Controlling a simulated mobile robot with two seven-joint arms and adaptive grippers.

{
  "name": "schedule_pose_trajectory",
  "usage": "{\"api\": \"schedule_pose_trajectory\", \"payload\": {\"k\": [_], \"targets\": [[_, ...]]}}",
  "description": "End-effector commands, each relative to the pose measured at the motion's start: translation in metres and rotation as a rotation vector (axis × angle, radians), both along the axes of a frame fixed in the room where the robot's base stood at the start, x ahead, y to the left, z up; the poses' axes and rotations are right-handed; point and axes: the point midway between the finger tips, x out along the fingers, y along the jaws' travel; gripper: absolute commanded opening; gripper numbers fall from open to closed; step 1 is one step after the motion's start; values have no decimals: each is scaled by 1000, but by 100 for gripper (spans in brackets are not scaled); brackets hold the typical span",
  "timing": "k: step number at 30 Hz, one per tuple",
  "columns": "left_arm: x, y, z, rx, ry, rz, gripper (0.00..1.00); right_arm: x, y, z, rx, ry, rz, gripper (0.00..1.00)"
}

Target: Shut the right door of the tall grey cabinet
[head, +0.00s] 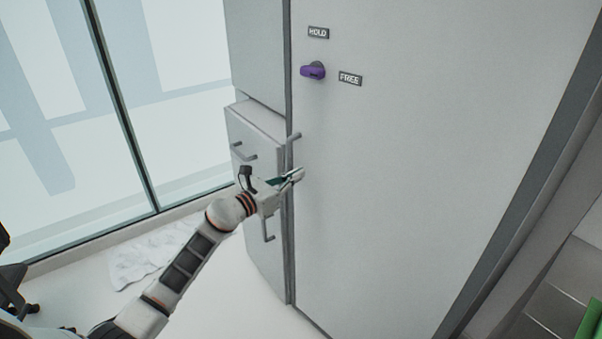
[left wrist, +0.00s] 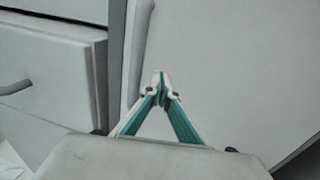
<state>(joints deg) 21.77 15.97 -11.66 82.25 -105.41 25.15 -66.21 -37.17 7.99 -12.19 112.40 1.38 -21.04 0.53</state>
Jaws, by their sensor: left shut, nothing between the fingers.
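A large pale grey panel (head: 420,160) fills the middle of the head view and looks like a door of the tall cabinet; I cannot tell how far it stands open. An upright bar handle (head: 291,152) is near its left edge, and the handle (left wrist: 140,50) also shows in the left wrist view. My left gripper (head: 298,175) is shut and empty, just in front of the panel by the handle's lower part. In the left wrist view its fingertips (left wrist: 160,76) are right of the handle; contact is unclear. My right gripper is not in view.
A purple knob (head: 313,71) sits between the labels HOLD (head: 318,33) and FREE (head: 350,78). A low cabinet (head: 262,135) with handles stands left of the panel. A green object (head: 590,322) is at lower right. A white cloth (head: 150,255) lies on the floor.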

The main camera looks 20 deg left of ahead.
Motion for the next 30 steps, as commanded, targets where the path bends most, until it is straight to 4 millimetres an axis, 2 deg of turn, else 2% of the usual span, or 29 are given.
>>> {"api": "schedule_pose_trajectory", "payload": {"k": [6, 20, 23, 30], "targets": [[16, -8, 0, -1, 0, 0, 0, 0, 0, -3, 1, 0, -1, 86], [20, -10, 0, 0, -1, -4, 0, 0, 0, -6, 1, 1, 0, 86], [27, -14, 0, -1, -5, -18, 0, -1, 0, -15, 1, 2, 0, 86], [53, -28, -4, -1, -4, -73, 0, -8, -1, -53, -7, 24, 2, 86]]}}
